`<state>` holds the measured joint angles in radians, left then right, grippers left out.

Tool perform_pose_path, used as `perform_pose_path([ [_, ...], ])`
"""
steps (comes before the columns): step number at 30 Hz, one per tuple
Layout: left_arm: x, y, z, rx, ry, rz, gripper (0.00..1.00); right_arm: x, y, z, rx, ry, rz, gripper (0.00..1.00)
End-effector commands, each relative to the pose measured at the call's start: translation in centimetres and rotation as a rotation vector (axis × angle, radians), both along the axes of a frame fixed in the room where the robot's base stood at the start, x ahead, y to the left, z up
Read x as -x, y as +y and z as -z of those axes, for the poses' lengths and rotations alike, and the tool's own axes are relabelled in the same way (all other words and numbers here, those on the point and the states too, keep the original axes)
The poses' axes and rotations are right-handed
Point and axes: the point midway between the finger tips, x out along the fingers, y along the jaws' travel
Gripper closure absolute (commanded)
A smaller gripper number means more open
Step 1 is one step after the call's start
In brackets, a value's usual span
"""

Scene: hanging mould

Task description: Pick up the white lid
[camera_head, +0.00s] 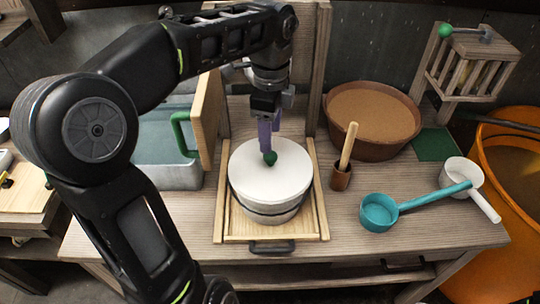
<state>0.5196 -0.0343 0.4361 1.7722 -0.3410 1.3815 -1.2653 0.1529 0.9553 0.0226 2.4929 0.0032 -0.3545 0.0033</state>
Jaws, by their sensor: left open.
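The white lid (262,180) is a round disc with a small dark green knob (270,158). It lies on top of a round pot (268,215) with a dark band, which stands in a light wooden tray (229,225). My left gripper (268,150) points down from above, with its purple fingers right at the green knob. The fingers are open; whether they touch the knob cannot be told. My right gripper does not show.
A brown bowl of tan material (372,115), a small cup with a wooden handle (341,178), a teal ladle (380,211) and a white ladle (461,172) stand to the right. A grey water basin (182,176) and an upright wooden board with green handle (208,115) stand left.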

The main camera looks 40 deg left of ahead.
Motion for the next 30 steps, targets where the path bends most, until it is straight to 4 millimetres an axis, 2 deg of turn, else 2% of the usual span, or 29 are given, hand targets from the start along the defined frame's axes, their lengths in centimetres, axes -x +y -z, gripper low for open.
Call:
perform_pose_path([
  [7, 0.0, 0.0, 0.1, 0.0, 0.001, 0.0, 0.46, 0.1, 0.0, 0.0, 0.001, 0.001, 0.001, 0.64],
  [15, 0.0, 0.0, 2.5, 0.001, 0.002, -0.001, 0.46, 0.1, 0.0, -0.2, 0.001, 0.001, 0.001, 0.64],
  [25, 0.0, 0.0, 2.8, 0.0, 0.001, -0.001, 0.46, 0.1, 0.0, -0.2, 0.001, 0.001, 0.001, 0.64],
  [30, 0.0, 0.1, 4.3, 0.002, 0.005, -0.002, 0.46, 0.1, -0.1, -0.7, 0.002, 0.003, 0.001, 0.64],
])
